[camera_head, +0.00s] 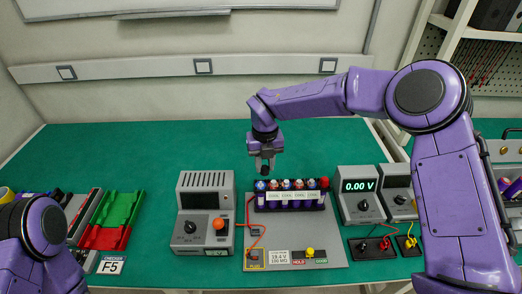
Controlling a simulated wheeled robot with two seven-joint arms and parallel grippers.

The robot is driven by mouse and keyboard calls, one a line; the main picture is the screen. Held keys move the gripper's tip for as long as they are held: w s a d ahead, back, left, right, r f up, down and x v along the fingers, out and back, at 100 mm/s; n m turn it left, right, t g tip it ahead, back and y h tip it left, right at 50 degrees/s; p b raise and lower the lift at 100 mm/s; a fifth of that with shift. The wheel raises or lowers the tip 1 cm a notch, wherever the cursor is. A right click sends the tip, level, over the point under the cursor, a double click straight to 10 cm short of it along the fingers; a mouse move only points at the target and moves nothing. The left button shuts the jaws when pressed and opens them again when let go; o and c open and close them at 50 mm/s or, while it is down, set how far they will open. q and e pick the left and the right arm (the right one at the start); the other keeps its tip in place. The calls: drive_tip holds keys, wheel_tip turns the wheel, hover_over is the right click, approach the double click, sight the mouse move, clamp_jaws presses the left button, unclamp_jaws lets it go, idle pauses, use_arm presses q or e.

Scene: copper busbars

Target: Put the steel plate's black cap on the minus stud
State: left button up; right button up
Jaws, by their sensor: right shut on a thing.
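My right gripper (265,160) points down above the left end of the row of cells (290,197). It is shut on a small dark thing that looks like the black cap, mostly hidden between the fingers. The steel plate (335,235) lies on the green bench and carries the row of cells. A red cap (324,183) sits at the right end of the row. The minus stud is too small to make out for certain near the left end. My left arm shows at the lower left, but its gripper is not in view.
A grey meter with an orange knob (218,224) stands close left of the plate. A display reading 0.00 V (358,186) stands to the right. Red and green trays (112,222) lie at the left. The bench (130,150) behind is clear.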

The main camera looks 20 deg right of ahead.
drive_tip(key=m, duration=0.2)
drive_tip(key=w+r+m, duration=0.1)
drive_tip(key=m, duration=0.1)
drive_tip(key=shift+a+r, duration=0.1)
drive_tip(key=shift+a, duration=0.25)
drive_tip(key=shift+m, duration=0.4)
wheel_tip(320, 180, down, 5)
drive_tip(key=shift+w+r+b, duration=0.1)
drive_tip(key=shift+r+b, duration=0.1)
drive_tip(key=shift+b, duration=1.05)
drive_tip(key=shift+w+f, duration=0.1)
drive_tip(key=shift+w, duration=0.05)
drive_tip(key=shift+s+m+b, duration=0.2)
drive_tip(key=shift+m+b, duration=0.1)
drive_tip(key=shift+b, duration=0.05)
drive_tip(key=shift+w+f, duration=0.1)
